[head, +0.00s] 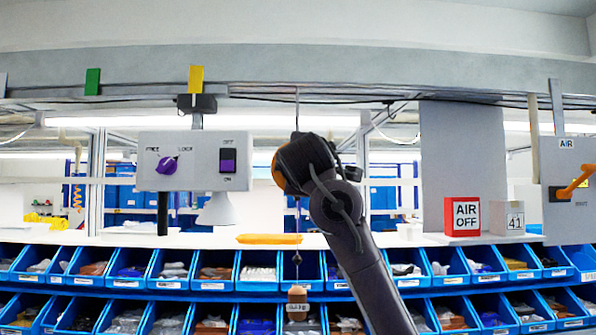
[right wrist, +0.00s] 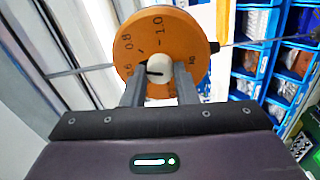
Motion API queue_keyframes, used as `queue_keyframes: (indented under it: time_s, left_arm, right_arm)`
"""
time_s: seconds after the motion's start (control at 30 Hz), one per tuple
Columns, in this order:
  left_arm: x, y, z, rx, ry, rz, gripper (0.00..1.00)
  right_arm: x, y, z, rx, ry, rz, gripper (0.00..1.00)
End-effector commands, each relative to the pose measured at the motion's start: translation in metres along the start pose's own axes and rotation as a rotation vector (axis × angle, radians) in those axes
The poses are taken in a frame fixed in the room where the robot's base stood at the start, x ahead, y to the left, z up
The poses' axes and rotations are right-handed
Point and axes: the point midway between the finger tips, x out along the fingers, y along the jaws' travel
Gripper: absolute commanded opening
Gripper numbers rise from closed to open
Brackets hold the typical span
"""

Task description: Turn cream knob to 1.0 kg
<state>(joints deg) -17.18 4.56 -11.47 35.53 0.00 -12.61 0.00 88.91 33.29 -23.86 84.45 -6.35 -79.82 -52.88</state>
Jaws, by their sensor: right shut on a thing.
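The cream knob (right wrist: 180,72) sits at the middle of a round orange dial (right wrist: 136,40) in the right wrist view. The dial carries the marks 0.8, 1.0 and kg. A dark line on the knob's face lies roughly sideways, pointing left of the 1.0 mark; its exact reading is unclear. My right gripper (right wrist: 161,80) is shut on the knob, one finger on each side. In the head view my right arm covers the knob and most of the dial; only an orange edge (head: 278,170) shows. My left gripper is not in view.
The dial hangs on a thin cable, with a small brown-topped weight (head: 297,294) below. A grey box with a purple knob (head: 167,165) is at left. A red AIR OFF box (head: 461,216) stands at right. Blue bins (head: 214,285) line the front.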

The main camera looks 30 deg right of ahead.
Motion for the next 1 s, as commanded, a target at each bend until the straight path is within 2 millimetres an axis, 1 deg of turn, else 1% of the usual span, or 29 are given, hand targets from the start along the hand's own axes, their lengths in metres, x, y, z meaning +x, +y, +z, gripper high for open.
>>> queue_keyframes:
  time_s: [0.03, 1.0]
  left_arm:
    - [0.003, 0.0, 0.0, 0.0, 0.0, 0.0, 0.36]
    - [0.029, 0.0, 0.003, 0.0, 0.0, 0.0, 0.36]
  right_arm:
    - [0.0, -0.003, 0.0, 0.042, -0.003, -0.001, 0.03]
    - [0.001, -0.005, -0.003, 0.96, -0.048, 0.017, 0.03]
